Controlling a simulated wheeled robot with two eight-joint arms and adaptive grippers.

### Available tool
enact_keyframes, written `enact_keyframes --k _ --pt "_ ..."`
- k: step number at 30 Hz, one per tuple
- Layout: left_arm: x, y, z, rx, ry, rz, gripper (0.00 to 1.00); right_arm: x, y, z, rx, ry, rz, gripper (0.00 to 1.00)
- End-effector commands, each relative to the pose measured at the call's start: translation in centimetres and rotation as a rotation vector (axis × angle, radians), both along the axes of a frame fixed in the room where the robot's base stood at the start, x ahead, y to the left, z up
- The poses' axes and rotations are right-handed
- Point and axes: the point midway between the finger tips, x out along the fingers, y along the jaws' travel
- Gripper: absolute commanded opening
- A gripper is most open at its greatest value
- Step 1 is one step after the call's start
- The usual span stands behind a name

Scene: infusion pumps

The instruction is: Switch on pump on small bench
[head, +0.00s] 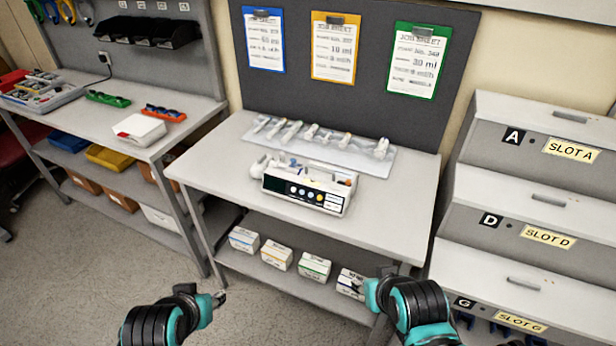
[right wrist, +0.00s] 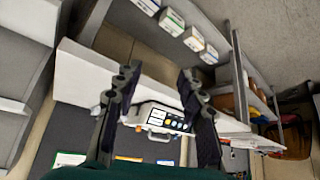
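The white pump (head: 322,203) sits on the small bench (head: 225,160), its front panel facing me. The panel has a dark display at the left, a row of round buttons and pale labels at the right. In the right wrist view the pump (right wrist: 157,116) shows beyond and between my fingers. My right gripper (right wrist: 158,76) is open and empty, apart from the pump; in the head view it is in front of the bench, low right. My left gripper (head: 220,297) is low in front of the bench at the left, seen too small to tell its opening.
A clear tray (head: 372,163) with several syringe-like items lies behind the pump. Small boxes (head: 277,254) stand on the shelf below. Three job sheets (head: 333,50) hang on the dark board. A longer bench is at left, drawers (head: 550,200) at right. The benchtop's front left is clear.

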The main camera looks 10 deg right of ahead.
Motion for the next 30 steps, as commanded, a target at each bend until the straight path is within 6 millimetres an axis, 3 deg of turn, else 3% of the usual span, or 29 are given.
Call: enact_keyframes --k 6,10,11,30 --pt "0.00 0.00 0.00 0.000 0.000 0.000 0.40 0.00 0.00 0.00 0.000 0.000 0.000 0.37" --pt "0.00 0.00 0.00 0.000 0.000 0.000 0.40 0.00 0.00 0.00 0.000 0.000 0.000 0.03" --pt "0.00 0.00 0.00 0.000 0.000 0.000 0.40 0.00 0.00 0.00 0.000 0.000 0.000 0.00" --pt "0.00 0.00 0.00 0.000 0.000 0.000 0.40 0.00 0.00 0.00 0.000 0.000 0.000 0.00"
